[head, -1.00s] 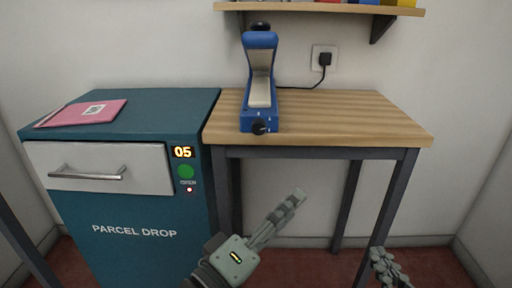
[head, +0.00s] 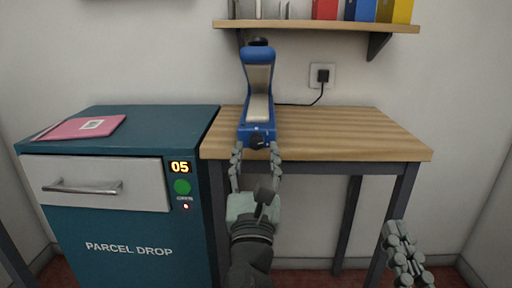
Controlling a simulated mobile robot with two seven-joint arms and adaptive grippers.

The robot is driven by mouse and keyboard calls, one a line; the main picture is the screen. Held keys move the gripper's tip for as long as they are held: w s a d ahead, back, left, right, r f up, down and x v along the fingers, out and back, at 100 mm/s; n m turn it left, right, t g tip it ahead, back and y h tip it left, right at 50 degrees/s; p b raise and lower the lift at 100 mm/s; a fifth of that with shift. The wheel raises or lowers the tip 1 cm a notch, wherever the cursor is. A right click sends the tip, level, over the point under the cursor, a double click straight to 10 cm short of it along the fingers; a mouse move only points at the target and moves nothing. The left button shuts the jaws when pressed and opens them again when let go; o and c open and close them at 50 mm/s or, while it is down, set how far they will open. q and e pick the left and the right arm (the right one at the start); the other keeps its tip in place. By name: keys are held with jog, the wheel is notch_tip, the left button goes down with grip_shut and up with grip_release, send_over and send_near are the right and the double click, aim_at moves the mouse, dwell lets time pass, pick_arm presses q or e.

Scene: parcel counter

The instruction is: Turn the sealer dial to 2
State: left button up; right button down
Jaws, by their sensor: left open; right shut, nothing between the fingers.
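The blue sealer (head: 245,132) stands on the left part of the wooden table, with its arm raised. Its black dial (head: 257,140) is on the front face; the number it points to is too small to read. My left gripper (head: 256,150) is open, with its fingertips at the sealer's front edge, one on each side of the dial. I cannot tell whether the fingers touch the dial. My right gripper (head: 393,232) is shut and empty, low at the right, in front of the table.
The wooden table (head: 345,135) is bare to the right of the sealer. A teal parcel drop cabinet (head: 125,228) with a drawer and a pink envelope (head: 80,127) stands at the left. A wall shelf (head: 310,24) holds binders. The sealer's cord runs to a wall socket (head: 322,76).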

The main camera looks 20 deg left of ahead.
pick_arm(q)
jog(key=shift+w+a+r, duration=0.15)
jog(key=shift+w+r, duration=0.05)
jog(key=shift+w, duration=0.3)
pick_arm(e)
jog(key=shift+f, duration=0.3)
pick_arm(q)
jog(key=shift+c, duration=0.4)
grip_shut()
pick_arm(e)
jog(key=shift+w+g, duration=0.15)
jog(key=shift+g, duration=0.15)
